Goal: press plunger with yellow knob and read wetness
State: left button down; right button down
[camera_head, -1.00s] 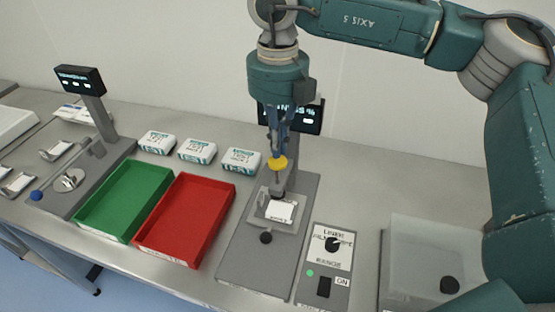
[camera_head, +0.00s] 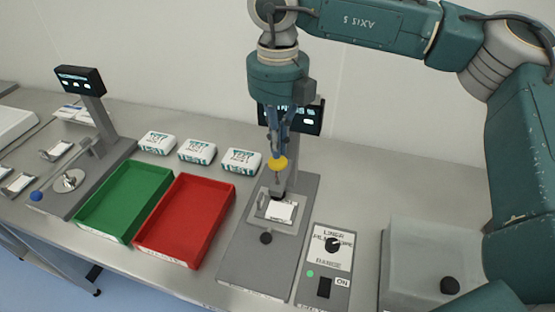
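The yellow knob (camera_head: 278,164) tops the plunger of a grey tester (camera_head: 262,248) right of the red tray. My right gripper (camera_head: 277,153) points straight down with its fingertips at the top of the knob. I cannot tell whether the fingers are shut or only close together. A white sample (camera_head: 280,211) lies on the tester plate below the plunger. The tester's display (camera_head: 308,117) is partly hidden behind my gripper, and its lit digits are too small to read. My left gripper is not in view.
A red tray (camera_head: 151,246) and a green tray (camera_head: 93,229) stand left of the tester. Several white packs (camera_head: 241,160) line up behind them. A range panel (camera_head: 331,247) with a dial and a switch marked ON is right of the tester. Another display device (camera_head: 80,80) stands far left.

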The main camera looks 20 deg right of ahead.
aim_at(278, 161)
jog(key=shift+f+b, duration=2.7)
jog(key=shift+f, duration=0.55)
jog(key=shift+r, duration=0.15)
jog(key=shift+r+p, duration=2.5)
jog(key=shift+r, duration=1.95)
